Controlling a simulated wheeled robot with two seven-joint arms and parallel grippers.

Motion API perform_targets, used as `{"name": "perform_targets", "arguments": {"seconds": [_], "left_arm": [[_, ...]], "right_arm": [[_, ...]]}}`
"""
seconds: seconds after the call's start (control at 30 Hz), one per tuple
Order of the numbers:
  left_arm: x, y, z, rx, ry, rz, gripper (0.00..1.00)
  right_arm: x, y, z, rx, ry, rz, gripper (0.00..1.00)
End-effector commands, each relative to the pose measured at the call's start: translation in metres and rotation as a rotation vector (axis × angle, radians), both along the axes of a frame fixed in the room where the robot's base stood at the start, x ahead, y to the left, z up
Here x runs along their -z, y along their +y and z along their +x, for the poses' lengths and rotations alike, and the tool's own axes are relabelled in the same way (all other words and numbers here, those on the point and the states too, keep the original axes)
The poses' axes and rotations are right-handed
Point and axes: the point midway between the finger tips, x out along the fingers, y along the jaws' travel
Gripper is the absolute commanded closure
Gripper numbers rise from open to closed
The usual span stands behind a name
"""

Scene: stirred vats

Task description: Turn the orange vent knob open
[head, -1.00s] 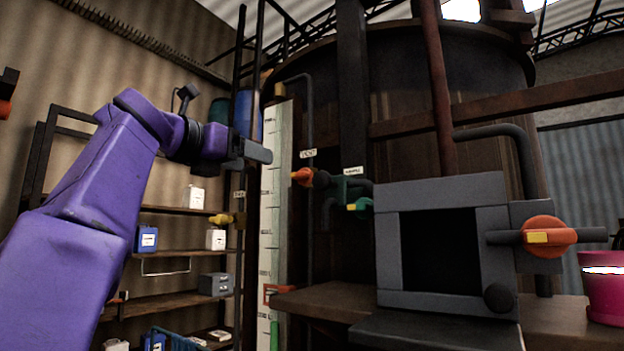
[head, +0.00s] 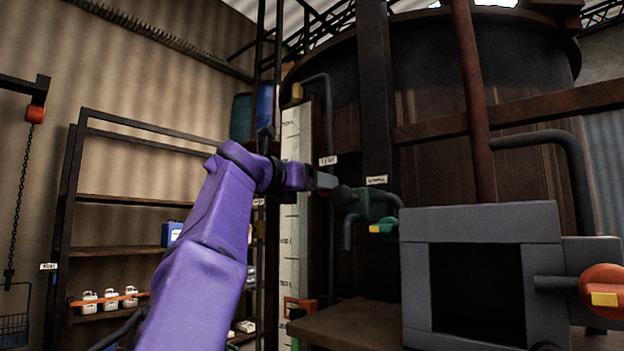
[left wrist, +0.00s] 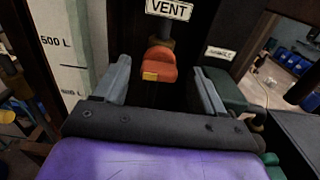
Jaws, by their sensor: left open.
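The orange vent knob (left wrist: 160,65) with a yellow mark shows in the left wrist view, below a white VENT label (left wrist: 169,9). My left gripper (left wrist: 164,84) is open, with one finger on each side of the knob and visible gaps between. In the head view my left gripper (head: 328,181) reaches the dark pipework on the vat and hides the knob. The vent label (head: 328,160) shows just above it there. My right gripper is in neither view.
A green sample valve (head: 378,227) sits close to the right of my left gripper. A grey box (head: 480,220) with an orange knob (head: 602,292) stands farther right. A white level gauge (head: 290,240) stands to the left. Shelves (head: 135,200) line the wall.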

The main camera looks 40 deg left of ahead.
Motion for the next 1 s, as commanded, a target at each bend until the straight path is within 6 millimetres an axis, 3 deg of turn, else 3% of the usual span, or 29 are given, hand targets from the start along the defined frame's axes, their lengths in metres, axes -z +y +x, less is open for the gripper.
{"name": "perform_targets", "arguments": {"seconds": [0.1, 0.3, 0.67, 1.0], "left_arm": [[0.0004, 0.0005, -0.0006, -0.001, 0.000, 0.000, 0.30], [0.0006, 0.0007, -0.0007, -0.001, 0.000, 0.000, 0.86], [0.0008, 0.0005, -0.0003, -0.001, 0.006, -0.048, 0.86], [0.0014, 0.0012, 0.0002, -0.002, 0.025, -0.286, 0.86]], "right_arm": [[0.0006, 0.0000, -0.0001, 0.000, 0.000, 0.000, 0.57], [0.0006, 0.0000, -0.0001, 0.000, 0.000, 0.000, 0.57], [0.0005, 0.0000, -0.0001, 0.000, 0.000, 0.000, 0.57], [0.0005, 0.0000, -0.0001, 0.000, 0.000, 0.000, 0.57]]}}
